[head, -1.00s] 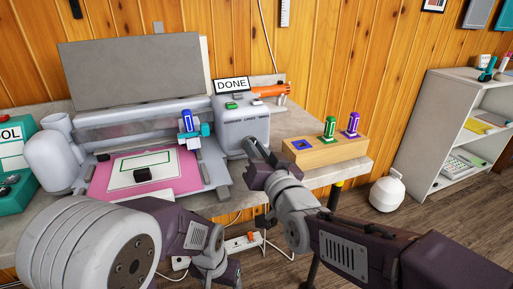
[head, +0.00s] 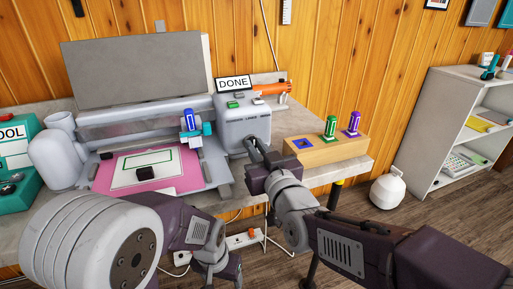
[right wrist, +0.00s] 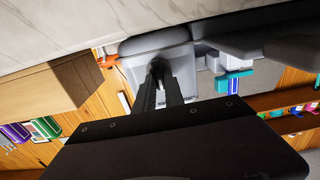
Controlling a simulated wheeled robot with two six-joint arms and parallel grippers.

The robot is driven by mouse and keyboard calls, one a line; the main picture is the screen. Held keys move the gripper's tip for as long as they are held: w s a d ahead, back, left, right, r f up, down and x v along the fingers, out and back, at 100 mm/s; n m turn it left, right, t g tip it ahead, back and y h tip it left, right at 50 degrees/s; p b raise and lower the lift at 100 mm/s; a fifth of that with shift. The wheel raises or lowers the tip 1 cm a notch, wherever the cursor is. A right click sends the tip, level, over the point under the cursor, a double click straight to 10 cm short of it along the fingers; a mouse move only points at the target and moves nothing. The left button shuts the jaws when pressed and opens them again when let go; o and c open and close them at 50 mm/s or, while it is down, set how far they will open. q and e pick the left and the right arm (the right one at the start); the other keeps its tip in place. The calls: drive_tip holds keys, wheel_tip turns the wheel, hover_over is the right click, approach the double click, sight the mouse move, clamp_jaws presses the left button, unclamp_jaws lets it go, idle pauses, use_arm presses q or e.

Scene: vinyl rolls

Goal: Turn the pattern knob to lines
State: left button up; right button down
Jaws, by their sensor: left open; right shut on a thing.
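The grey control box (head: 238,128) of the cutting machine stands at the machine's right end, with a sign reading DONE (head: 234,84) on top. My right gripper (head: 256,148) is at the lower front of this box. In the right wrist view its two fingers (right wrist: 160,72) are closed together against the box face (right wrist: 182,68), on a small dark part that looks like the knob. The fingers hide most of it, so its pointer and setting cannot be read. My left gripper (head: 225,272) hangs low in front of the table, empty.
A pink mat (head: 185,180) with a white sheet lies on the machine bed. A wooden block (head: 325,152) with green and purple pens stands to the right of the box. An orange tool (head: 270,89) lies behind. A teal case (head: 14,155) is at the left.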

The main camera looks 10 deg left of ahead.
drive_tip(key=c, duration=1.4)
unclamp_jaws()
drive_tip(key=shift+c, duration=0.2)
drive_tip(key=shift+s, duration=0.1)
drive_tip(key=p+v, duration=0.2)
drive_tip(key=v, duration=0.7)
